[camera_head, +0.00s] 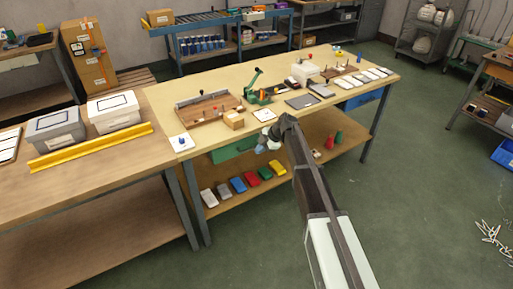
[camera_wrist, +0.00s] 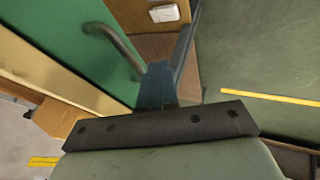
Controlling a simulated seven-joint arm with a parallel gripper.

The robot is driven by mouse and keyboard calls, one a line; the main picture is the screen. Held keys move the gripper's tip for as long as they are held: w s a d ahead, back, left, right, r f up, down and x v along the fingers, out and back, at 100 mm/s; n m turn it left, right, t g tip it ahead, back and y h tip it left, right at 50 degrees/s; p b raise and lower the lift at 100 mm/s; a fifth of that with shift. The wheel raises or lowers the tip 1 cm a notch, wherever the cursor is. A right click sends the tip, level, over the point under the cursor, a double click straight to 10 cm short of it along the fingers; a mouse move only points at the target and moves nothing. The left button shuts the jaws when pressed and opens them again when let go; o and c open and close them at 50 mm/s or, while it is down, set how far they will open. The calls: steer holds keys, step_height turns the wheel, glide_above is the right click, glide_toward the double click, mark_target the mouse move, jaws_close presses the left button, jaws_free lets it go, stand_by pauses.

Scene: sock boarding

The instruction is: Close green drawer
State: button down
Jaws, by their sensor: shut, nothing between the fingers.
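The green drawer (camera_head: 234,148) is under the front edge of the workbench, left of my gripper in the head view. In the wrist view its green front (camera_wrist: 70,35) fills the upper left, with a curved grey bar handle (camera_wrist: 118,47). How far the drawer stands out from the bench is hard to tell. My gripper (camera_head: 264,145) is in front of the bench, near the drawer's right end. In the wrist view its blue fingertips (camera_wrist: 158,82) are together and empty, close to the handle's end. Whether they touch the handle or front is unclear.
The workbench top (camera_head: 205,83) holds a wooden tray (camera_head: 208,112), a green press (camera_head: 254,88) and several flat items. The lower shelf (camera_head: 225,208) carries several coloured blocks and red and green cones (camera_head: 329,142). A blue drawer (camera_head: 366,96) is at the right. Floor in front is clear.

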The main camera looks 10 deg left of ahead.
steer(key=s+d+r+m+t+h, duration=0.1)
steer(key=d+r+m, duration=0.35)
steer(key=m, duration=0.35)
steer(key=s+d+r+m+h, duration=0.1)
steer(key=s+d+r+m, duration=0.15)
steer(key=d+m, duration=0.4)
steer(key=s+d+f+m+g+h, duration=0.1)
steer(key=s+d+f+m, duration=0.2)
steer(key=s+d+f, duration=0.35)
steer(key=s+d+f+m+h, duration=0.2)
steer(key=s+d+f+m, duration=0.1)
steer(key=s+f, duration=0.55)
steer(key=s+d+f+m+g+h, duration=0.1)
steer(key=s+d+f+m, duration=0.3)
steer(key=s+f, duration=0.3)
steer(key=s+d+f+g, duration=0.2)
steer(key=s+d+f, duration=0.2)
steer(key=s, duration=0.7)
steer(key=s+d+f+m+g, duration=0.1)
steer(key=s+d+f+g, duration=0.1)
steer(key=s+d+f, duration=0.2)
steer(key=s+d+f+g, duration=0.2)
steer(key=s+f, duration=0.7)
steer(key=s, duration=1.1)
steer(key=d, duration=0.2)
steer(key=shift+d+m+h, duration=0.3)
steer(key=shift+d+m, duration=0.05)
steer(key=shift+d, duration=0.05)
